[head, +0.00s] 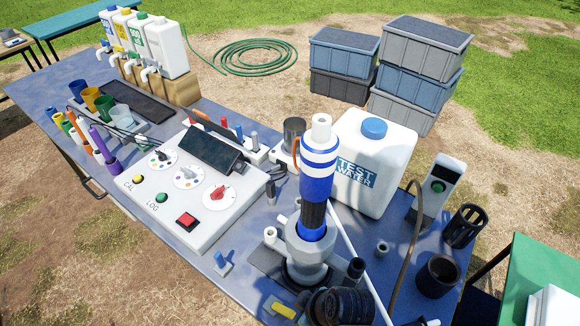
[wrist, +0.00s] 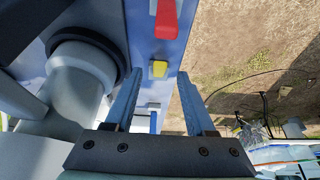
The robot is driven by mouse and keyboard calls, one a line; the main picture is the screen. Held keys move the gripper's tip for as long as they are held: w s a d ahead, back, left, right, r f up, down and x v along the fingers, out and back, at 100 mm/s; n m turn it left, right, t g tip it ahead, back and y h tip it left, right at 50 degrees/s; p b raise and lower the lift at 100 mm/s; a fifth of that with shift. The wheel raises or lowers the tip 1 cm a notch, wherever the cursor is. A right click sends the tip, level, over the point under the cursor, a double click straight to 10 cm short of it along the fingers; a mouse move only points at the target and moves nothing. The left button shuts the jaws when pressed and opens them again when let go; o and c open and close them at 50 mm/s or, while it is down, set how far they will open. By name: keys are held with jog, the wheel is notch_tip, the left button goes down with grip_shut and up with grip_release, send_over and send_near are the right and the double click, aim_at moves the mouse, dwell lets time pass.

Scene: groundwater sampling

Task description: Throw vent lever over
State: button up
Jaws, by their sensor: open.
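My gripper (wrist: 158,75) is open and empty in the wrist view, its two blue-grey fingers apart. A small yellow lever-like piece (wrist: 158,68) shows between the fingertips, near the table edge; I see no contact. A larger red handle (wrist: 166,18) lies beyond it at the top of the view. In the head view a yellow handle (head: 283,310) shows at the front, beside the grey flow cell (head: 307,262). A small blue-topped piece (head: 222,262) stands farther left. I cannot tell for sure which is the vent lever. The fingers are not clear in the head view.
A blue-and-white striped cylinder (head: 318,170) stands upright in the flow cell. The control box (head: 190,185) is to its left, the test water jug (head: 370,165) behind it. A thin brown hose (head: 408,250) rises at right. Bare ground lies beyond the table edge.

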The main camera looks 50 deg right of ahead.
aim_at(291, 314)
jog(key=shift+x, duration=2.8)
jog(key=shift+r, duration=0.1)
grip_shut()
